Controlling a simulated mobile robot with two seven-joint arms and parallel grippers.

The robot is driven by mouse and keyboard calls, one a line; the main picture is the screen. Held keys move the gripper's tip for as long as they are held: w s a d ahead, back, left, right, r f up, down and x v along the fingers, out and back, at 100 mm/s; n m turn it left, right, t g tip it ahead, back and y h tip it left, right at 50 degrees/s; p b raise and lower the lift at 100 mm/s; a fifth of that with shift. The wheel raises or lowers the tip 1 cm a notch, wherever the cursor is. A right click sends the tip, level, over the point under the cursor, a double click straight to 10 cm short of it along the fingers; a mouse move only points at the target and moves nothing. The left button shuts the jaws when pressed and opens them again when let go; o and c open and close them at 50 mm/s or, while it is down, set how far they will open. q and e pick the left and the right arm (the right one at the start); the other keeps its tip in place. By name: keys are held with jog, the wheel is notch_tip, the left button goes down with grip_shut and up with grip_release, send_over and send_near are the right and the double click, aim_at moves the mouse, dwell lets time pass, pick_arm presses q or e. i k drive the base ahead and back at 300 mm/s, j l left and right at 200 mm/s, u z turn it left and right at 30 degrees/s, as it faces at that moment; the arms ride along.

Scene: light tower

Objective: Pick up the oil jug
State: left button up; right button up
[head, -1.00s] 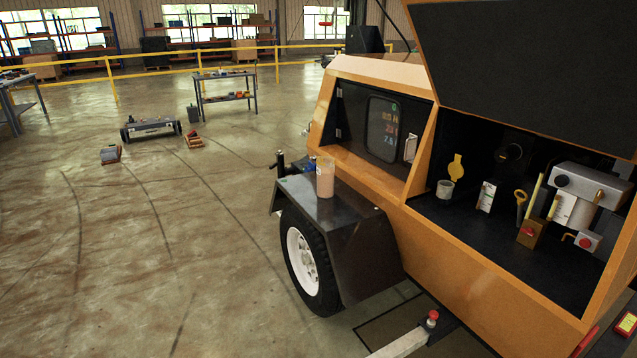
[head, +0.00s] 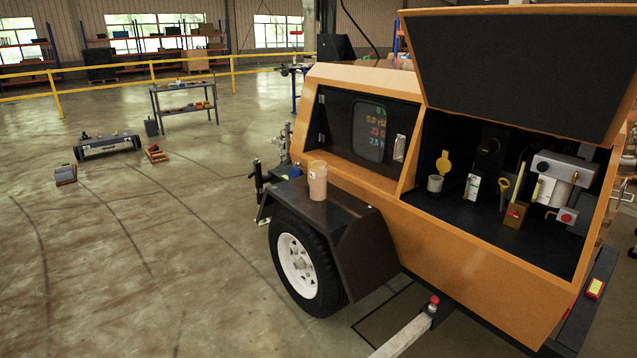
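The oil jug appears to be the clear container with pinkish-brown contents (head: 318,181). It stands upright on the dark fender (head: 335,212) above the trailer wheel, close to the orange body of the light tower (head: 480,245). Nothing touches it from above and its sides are free except where the body stands behind it. Neither of my grippers shows in the head view.
The light tower's hood (head: 520,75) is raised over an open engine bay. A tow bar (head: 405,335) with a red-topped post juts toward the front. The concrete floor (head: 150,260) left of the wheel is clear. A low cart (head: 108,146) and a workbench (head: 184,100) stand farther back.

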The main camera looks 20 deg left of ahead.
aim_at(317, 170)
jog(key=j+z, duration=0.25)
jog(key=j, duration=0.65)
jog(key=i+j+z, duration=0.1)
jog(key=j, duration=0.75)
jog(key=i+j+z, duration=0.1)
jog(key=j, duration=0.2)
jog(key=i+j, duration=0.15)
jog(key=j, duration=0.15)
jog(key=i+j+z, duration=0.15)
jog(key=j, duration=0.15)
jog(key=i+j, duration=0.1)
jog(key=j, duration=0.15)
jog(key=i+j+z, duration=0.15)
jog(key=j, duration=0.4)
jog(key=i+z, duration=0.05)
